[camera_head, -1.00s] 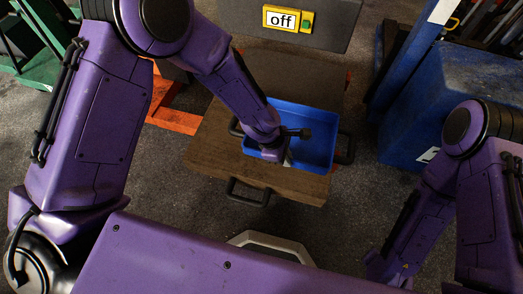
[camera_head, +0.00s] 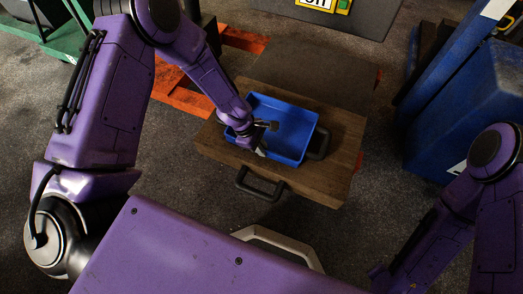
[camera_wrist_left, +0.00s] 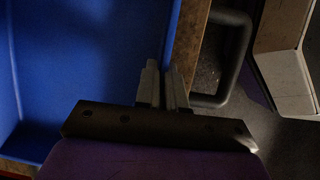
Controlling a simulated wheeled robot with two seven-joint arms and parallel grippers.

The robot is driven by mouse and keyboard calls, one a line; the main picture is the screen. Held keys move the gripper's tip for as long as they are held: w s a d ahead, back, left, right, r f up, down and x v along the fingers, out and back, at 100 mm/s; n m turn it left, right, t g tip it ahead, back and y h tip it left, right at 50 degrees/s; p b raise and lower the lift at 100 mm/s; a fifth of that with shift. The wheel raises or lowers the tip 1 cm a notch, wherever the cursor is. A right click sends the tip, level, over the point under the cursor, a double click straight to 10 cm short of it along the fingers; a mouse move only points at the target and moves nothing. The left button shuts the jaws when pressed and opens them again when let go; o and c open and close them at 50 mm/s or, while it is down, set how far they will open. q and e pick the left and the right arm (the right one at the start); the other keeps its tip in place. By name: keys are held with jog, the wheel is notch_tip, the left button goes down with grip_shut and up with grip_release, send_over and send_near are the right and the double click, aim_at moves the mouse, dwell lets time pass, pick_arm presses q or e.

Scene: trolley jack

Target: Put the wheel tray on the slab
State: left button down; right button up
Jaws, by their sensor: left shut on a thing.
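The blue wheel tray (camera_head: 292,132) is an open, shallow box over the brown wooden slab (camera_head: 315,182) in the head view. The slab shows in front of it and to its right; I cannot tell whether the tray touches it. My left gripper (camera_head: 262,150) is at the tray's near left part, shut on its near wall. In the left wrist view the fingers (camera_wrist_left: 164,88) point down at the edge of the tray (camera_wrist_left: 85,60), with the slab's edge (camera_wrist_left: 190,40) beside them. My right arm is at the lower right; its gripper is out of the picture.
A black handle (camera_head: 258,187) juts from the slab's front, and another (camera_head: 320,143) is just right of the tray. An orange frame (camera_head: 185,92) lies behind left. A blue cabinet (camera_head: 445,120) stands at right.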

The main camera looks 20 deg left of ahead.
pick_arm(q)
jog(key=shift+r, duration=0.1)
jog(key=c, duration=1.6)
grip_release()
jog(key=o, duration=0.4)
jog(key=w+p+v, duration=0.1)
jog(key=p+v, duration=0.4)
jog(key=v, duration=0.6)
jog(key=s+a+f+m+t+y, duration=0.1)
jog(key=s+a+f+m+y, duration=0.1)
jog(key=s, duration=0.5)
jog(key=s+a+f+m+y, duration=0.3)
jog(key=s+a+f+m, duration=0.1)
jog(key=s, duration=0.4)
jog(key=s+a+f+m+t+y, duration=0.1)
jog(key=s+a+f+m+y, duration=0.2)
jog(key=s, duration=0.5)
jog(key=shift+s+a+f+m+t, duration=0.15)
jog(key=shift+f+m, duration=0.2)
jog(key=shift+m, duration=0.15)
jog(key=shift+s+a+f+m+t, duration=0.15)
jog(key=shift+f+m, duration=0.15)
jog(key=shift+m, duration=0.2)
